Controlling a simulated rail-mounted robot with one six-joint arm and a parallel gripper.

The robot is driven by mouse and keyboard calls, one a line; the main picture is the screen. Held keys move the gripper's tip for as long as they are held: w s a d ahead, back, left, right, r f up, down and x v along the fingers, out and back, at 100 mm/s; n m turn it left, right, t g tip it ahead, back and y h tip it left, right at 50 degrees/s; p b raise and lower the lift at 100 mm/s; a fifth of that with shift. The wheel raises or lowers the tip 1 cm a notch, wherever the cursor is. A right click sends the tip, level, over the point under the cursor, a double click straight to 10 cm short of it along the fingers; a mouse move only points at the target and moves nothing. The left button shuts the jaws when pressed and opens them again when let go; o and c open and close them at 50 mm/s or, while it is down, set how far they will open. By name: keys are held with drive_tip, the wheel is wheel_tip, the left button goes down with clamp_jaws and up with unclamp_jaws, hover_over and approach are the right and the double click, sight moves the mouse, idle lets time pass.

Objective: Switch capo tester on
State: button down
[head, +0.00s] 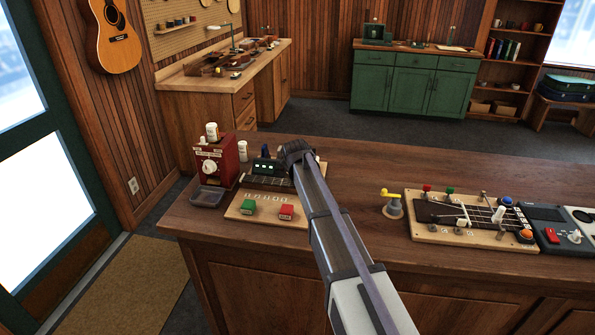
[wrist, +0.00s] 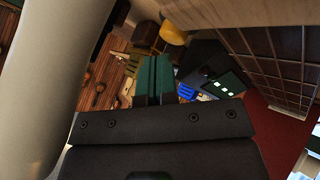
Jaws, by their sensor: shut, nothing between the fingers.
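In the head view, my gripper (head: 292,153) is at the far end of my arm, over the left part of the counter, beside a small dark green box (head: 266,166) with pale marks. In the wrist view, the green fingertips (wrist: 154,62) are together with nothing between them. A pale wooden board (head: 240,210) with a green block (head: 249,207) and a red block (head: 286,212) lies just in front of a short fretboard (head: 259,183). I cannot tell for certain which device is the capo tester. My arm hides part of this group.
A red machine (head: 214,163) with a round dial stands to the left. A yellow-topped stand (head: 392,204) and a fretboard panel (head: 425,231) with several coloured knobs and levers are to the right. The counter (head: 355,190) between them is mostly clear.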

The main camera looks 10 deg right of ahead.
wheel_tip(320, 180, up, 6)
drive_tip(key=p, duration=0.6)
drive_tip(key=shift+r, duration=0.1)
drive_tip(key=shift+f, duration=0.2)
drive_tip(key=s+f+m+g, duration=0.1)
drive_tip(key=s, duration=0.4)
drive_tip(key=s+f+m+g, duration=0.1)
drive_tip(key=s+g, duration=0.1)
drive_tip(key=s, duration=0.3)
drive_tip(key=s+f+m+g, duration=0.1)
drive_tip(key=s+m, duration=0.1)
drive_tip(key=s, duration=0.4)
drive_tip(key=shift+s+f+g, duration=0.1)
drive_tip(key=shift+f+g, duration=0.2)
drive_tip(key=shift+f, duration=0.1)
drive_tip(key=s+f+m+g+y, duration=0.1)
drive_tip(key=s+g, duration=0.3)
drive_tip(key=s, duration=2.2)
drive_tip(key=shift+a+f+m+y, duration=0.15)
drive_tip(key=shift+a+m+y, duration=0.2)
drive_tip(key=shift+m, duration=0.55)
drive_tip(key=shift+a, duration=0.1)
